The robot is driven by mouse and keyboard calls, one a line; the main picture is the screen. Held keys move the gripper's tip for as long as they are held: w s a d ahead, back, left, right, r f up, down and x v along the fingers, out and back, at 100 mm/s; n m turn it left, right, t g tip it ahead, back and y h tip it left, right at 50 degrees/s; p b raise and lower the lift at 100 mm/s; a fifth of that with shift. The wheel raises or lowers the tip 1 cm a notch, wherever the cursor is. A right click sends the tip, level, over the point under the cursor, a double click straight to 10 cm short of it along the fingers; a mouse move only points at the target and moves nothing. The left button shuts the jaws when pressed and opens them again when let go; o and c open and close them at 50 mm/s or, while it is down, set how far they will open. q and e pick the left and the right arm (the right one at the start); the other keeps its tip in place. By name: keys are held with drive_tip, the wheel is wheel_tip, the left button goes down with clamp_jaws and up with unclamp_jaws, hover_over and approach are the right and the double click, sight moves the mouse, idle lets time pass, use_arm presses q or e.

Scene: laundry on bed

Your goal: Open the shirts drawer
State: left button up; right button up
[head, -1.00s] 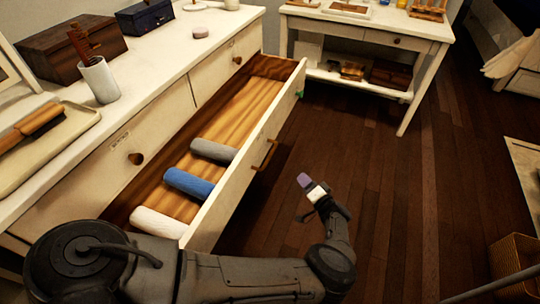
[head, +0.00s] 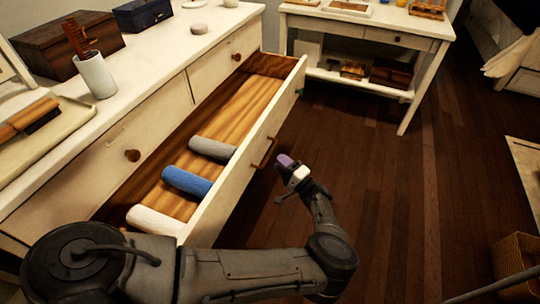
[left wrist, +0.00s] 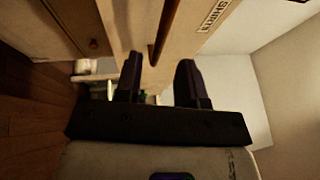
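The shirts drawer (head: 232,186) is pulled out of the white dresser, with rolled grey, blue and white clothing on its wooden bottom. Its front carries a bar handle (head: 265,152). In the left wrist view the SHIRTS label (left wrist: 213,15) shows on the front, beside the handle (left wrist: 166,28). My left gripper (head: 287,163) is just outside the drawer front, close to the handle. In the left wrist view its two fingers (left wrist: 158,80) are apart with nothing held between them; the handle lies ahead of the gap. My right gripper is not in view.
The dresser top (head: 150,75) holds a wooden box, a blue box, a cup with a comb, and a tray with a brush. A white side table (head: 350,22) stands behind. The dark wood floor (head: 400,200) right of the drawer is clear. A wicker basket (head: 512,262) sits at lower right.

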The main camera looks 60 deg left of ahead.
sight(270, 152)
use_arm(q)
drive_tip(key=shift+b+x, duration=0.7)
drive_tip(key=shift+x, duration=2.2)
drive_tip(key=shift+c, duration=0.4)
clamp_jaws()
